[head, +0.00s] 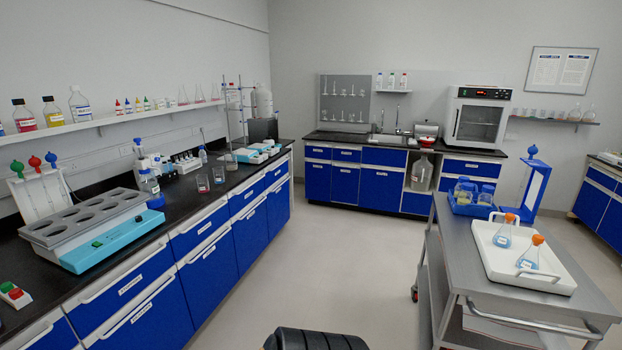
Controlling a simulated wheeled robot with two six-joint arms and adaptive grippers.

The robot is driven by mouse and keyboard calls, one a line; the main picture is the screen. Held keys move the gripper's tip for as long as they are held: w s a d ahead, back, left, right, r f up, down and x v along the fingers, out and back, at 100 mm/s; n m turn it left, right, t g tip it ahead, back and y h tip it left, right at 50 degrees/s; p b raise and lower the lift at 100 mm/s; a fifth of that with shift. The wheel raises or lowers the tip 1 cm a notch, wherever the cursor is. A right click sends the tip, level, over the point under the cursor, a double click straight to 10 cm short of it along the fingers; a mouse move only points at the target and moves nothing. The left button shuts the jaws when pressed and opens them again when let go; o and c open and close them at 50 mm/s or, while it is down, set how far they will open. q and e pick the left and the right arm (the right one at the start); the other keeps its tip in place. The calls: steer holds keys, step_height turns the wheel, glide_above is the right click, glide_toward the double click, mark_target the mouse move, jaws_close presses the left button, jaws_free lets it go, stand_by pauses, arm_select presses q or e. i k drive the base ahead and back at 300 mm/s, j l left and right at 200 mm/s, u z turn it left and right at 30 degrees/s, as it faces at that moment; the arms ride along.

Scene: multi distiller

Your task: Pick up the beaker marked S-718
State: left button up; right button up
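Two small glass beakers stand side by side near the front edge of the left black bench in the head view. The left beaker (203,184) seems to hold something dark reddish. The right beaker (219,175) stands just beyond it. A larger glass vessel (231,160) stands farther along the bench. Their markings are too small to read, so I cannot tell which one is S-718. Neither of my grippers is in view.
A multi-place heating unit (88,223) takes up the near part of the left bench. A steel cart (450,226) with a white tray (490,262) and orange-capped flasks stands at right. The floor (340,250) between bench and cart is clear.

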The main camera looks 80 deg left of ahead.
mark_target(218, 172)
steer(key=j+u, duration=0.15)
steer(key=u, duration=0.3)
steer(key=k+j+u, duration=0.1)
steer(key=u, duration=0.35)
steer(key=j+u, duration=0.4)
steer(key=u, duration=0.45)
steer(key=i+j+u, duration=0.1)
steer(key=u, duration=0.35)
steer(key=i+j+u, duration=0.1)
steer(key=j+u, duration=0.15)
steer(key=u, duration=0.2)
steer(key=i+j+u, duration=0.25)
steer(key=i+j, duration=0.3)
steer(key=i+j+u, duration=0.3)
steer(key=i+j, duration=0.25)
steer(key=i, duration=0.1)
